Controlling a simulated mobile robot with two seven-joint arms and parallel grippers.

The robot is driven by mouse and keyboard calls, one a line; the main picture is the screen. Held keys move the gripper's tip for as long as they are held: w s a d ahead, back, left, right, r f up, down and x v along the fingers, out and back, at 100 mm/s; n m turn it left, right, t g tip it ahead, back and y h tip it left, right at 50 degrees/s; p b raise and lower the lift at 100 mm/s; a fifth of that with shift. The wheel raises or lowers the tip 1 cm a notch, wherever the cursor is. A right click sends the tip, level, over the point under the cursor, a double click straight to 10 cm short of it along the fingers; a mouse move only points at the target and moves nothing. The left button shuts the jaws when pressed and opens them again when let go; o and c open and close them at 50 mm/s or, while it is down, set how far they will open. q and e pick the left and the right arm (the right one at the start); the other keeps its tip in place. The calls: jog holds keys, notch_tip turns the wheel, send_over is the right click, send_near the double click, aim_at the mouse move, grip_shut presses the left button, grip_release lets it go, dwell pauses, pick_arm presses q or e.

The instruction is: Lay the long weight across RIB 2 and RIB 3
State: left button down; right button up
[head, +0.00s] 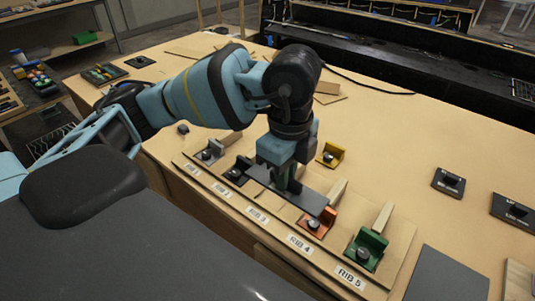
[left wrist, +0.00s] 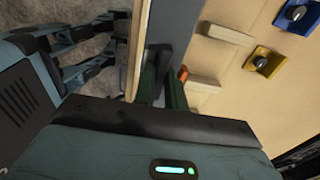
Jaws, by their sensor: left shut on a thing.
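The long weight (head: 312,200) is a flat dark grey bar. My left gripper (head: 289,184) is shut on the upright grip at its middle. The bar's left end is by the black bracket near the RIB 2 label (head: 222,190); its right end is over the orange bracket (head: 314,223) near RIB 4. The bar and gripper hide most of the area behind the RIB 3 label (head: 256,215). I cannot tell whether the bar touches anything. In the left wrist view the bar (left wrist: 177,22) runs up past the green fingers. My right gripper is out of view.
A grey bracket (head: 209,153) stands at RIB 1 and a green bracket (head: 366,250) at RIB 5. A yellow clamp (head: 331,154) lies behind the row; a blue one (left wrist: 296,12) shows near it. Dark blocks (head: 448,183) lie at the right. The table behind is mostly clear.

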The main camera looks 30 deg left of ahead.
pick_arm(q)
jog(key=w+a+f+b, duration=0.1)
jog(key=w+a, duration=0.9)
jog(key=w, duration=0.2)
jog(key=shift+w+f, duration=0.2)
jog(key=shift+w, duration=0.1)
jog(key=shift+f, duration=0.1)
jog(key=shift+f, duration=1.65)
jog(key=shift+f, duration=0.6)
jog(key=c, duration=1.9)
grip_release()
jog(key=o, duration=0.4)
jog(key=shift+o, duration=0.2)
jog(key=shift+r, duration=0.1)
notch_tip(320, 180, up, 13)
